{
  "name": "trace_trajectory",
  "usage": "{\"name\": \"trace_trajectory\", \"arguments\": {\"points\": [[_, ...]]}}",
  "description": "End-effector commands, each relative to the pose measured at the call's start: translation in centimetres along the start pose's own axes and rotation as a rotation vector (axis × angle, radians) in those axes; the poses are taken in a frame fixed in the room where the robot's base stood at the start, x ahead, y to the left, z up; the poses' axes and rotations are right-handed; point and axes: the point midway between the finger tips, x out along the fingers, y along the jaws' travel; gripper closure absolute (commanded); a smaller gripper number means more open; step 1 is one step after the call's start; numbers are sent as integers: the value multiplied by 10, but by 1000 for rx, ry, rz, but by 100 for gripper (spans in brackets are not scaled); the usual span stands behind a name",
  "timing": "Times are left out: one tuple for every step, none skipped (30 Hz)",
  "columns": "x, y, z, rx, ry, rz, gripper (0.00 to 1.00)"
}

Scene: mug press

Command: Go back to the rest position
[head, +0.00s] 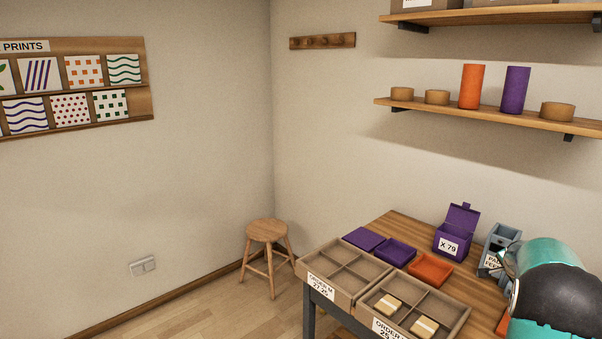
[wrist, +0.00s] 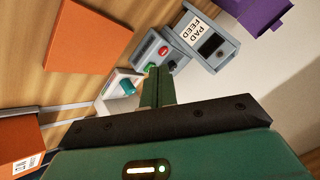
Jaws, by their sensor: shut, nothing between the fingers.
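My gripper (wrist: 158,74) shows in the wrist view with its two fingers together and nothing between them. The fingertips are in front of a grey control box (wrist: 160,54) with a red button and a green button; I cannot tell whether they touch it. In the head view my teal and black arm covers the lower right corner, and my fingers are not visible there.
The wrist view shows a grey pad feed box (wrist: 222,48), a white box with a teal knob (wrist: 107,92), an orange panel (wrist: 90,42) and an orange box (wrist: 18,135). In the head view, order trays (head: 340,288), a purple box (head: 455,238) and a stool (head: 267,232) stand left of my arm.

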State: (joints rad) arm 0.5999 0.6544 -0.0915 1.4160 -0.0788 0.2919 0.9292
Motion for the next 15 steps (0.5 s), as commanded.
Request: {"name": "trace_trajectory", "arguments": {"points": [[-11,-6,4,-17,-7,-4,100],[-17,-9,7,-29,-13,-5,100],[-26,-14,11,-46,-20,-8,100],[-33,-17,14,-58,-27,-9,100],[-40,-20,18,-72,-33,-11,100],[-50,-25,23,-91,-42,-15,100],[-58,-28,28,-107,-49,-18,100],[-67,-32,32,-124,-56,-21,100],[-80,-36,39,-148,-67,-25,100],[-90,-40,45,-169,-76,-29,100],[-102,-43,51,-189,-86,-33,100],[-119,-47,60,-223,-100,-40,100],[-133,-50,68,-250,-112,-46,100],[-148,-52,77,-277,-124,-51,100],[-167,-55,88,-317,-141,-60,100]]}}
